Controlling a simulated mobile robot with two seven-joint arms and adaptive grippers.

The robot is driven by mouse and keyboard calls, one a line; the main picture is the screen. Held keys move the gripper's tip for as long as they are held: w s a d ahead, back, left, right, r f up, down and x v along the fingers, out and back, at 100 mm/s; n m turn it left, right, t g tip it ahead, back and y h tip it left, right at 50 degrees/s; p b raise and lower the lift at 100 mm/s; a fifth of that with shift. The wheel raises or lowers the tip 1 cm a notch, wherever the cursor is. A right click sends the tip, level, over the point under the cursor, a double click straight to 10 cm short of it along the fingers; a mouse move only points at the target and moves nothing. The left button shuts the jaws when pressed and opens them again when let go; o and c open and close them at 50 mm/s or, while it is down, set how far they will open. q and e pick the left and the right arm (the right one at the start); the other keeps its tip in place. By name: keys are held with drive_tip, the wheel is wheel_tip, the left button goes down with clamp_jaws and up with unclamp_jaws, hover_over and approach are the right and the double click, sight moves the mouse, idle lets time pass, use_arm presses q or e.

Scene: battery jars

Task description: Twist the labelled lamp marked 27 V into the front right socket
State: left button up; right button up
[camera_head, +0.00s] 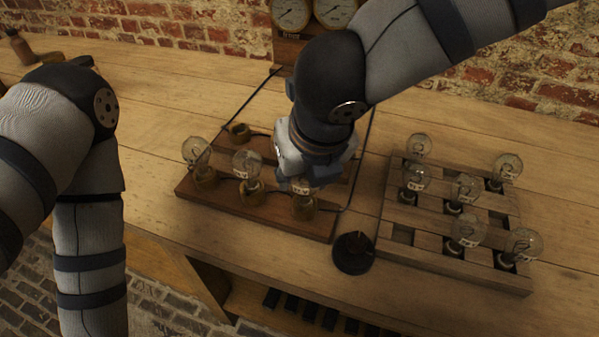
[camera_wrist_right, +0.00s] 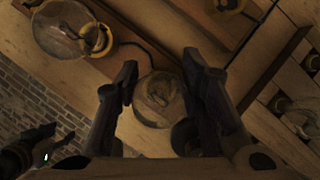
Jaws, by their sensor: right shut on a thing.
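My right gripper (camera_head: 303,185) reaches down over the front right socket (camera_head: 303,210) of the wooden lamp board (camera_head: 318,227). It is shut on a glass lamp, whose bulb (camera_wrist_right: 160,98) shows between the two fingers in the right wrist view. In the head view the fingers cover most of this lamp. A pale label shows below them, too small to read. The lamp is at the socket's mouth; how deep it sits is hidden. My left arm hangs at the left, and its gripper is out of the head view.
Lamps stand in the front left (camera_head: 196,153) and front middle (camera_head: 247,163) sockets, close beside my right gripper. An empty socket (camera_head: 240,131) sits behind. A slotted wooden rack (camera_head: 455,263) at right holds several lamps. A black round thing (camera_head: 353,254) lies between board and rack.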

drive_tip(key=shift+f+m, duration=0.1)
drive_tip(key=shift+m, duration=0.3)
drive_tip(key=o, duration=1.2)
drive_tip(key=shift+c, duration=0.2)
drive_tip(key=v, duration=1.2)
